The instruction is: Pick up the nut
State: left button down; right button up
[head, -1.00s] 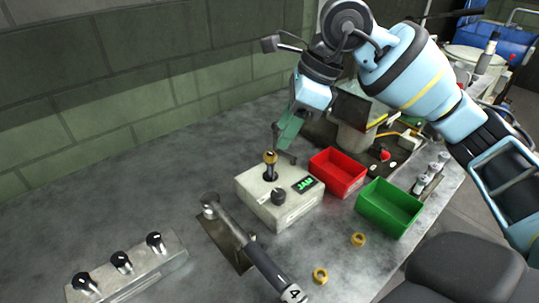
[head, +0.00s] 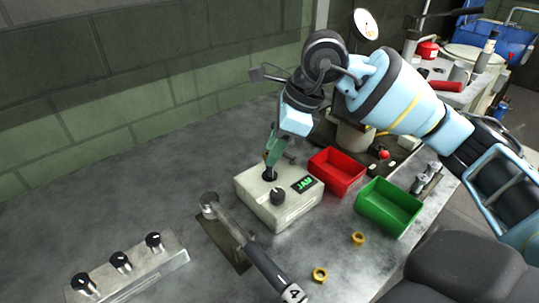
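A yellow nut (head: 266,157) at the top of the black post on the white box shows only as a sliver behind my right gripper (head: 279,157). The box (head: 268,204) has a green "JAM" display and a black knob. My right gripper points down at the post top, its fingers apart and one of them overlapping the nut. Whether it touches the nut is hidden. Two more yellow nuts lie on the table, one (head: 320,275) near the front and one (head: 358,238) by the green bin. My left gripper is not in view.
A red bin (head: 337,184) and a green bin (head: 390,222) stand right of the box. A lever (head: 240,235) with a black handle is in front. A three-knob panel (head: 140,268) sits front left. The table's left part is clear.

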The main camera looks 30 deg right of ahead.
grip_shut()
jog(key=shift+r, duration=0.45)
notch_tip(320, 180, up, 3)
jog(key=s+d+r+b, duration=0.1)
jog(key=s+d+b, duration=0.1)
jog(key=s, duration=1.4)
